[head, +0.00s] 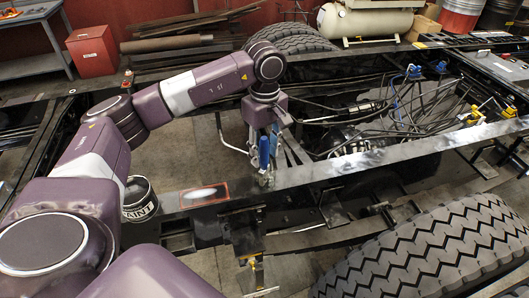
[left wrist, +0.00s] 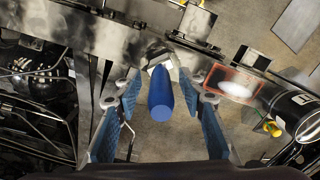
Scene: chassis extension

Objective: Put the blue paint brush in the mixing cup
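The blue paint brush (left wrist: 160,95) has its handle pointing up toward the left wrist camera, with a pale ferrule end by the dark frame rail. In the head view its handle (head: 264,152) shows beneath my left wrist. My left gripper (left wrist: 159,92) is open around the handle, with a visible gap between the brush and each blue-padded finger. The mixing cup (head: 139,208), dark with a white lettered label, stands to the left of the brush beside the rail. It also shows at the right of the left wrist view (left wrist: 302,128). My right gripper is not in view.
A red-framed panel with a white patch (head: 205,194) lies on the rail (head: 345,167) between brush and cup. A large tire (head: 420,252) is at the front right. Hoses and cables (head: 400,105) fill the chassis behind the rail.

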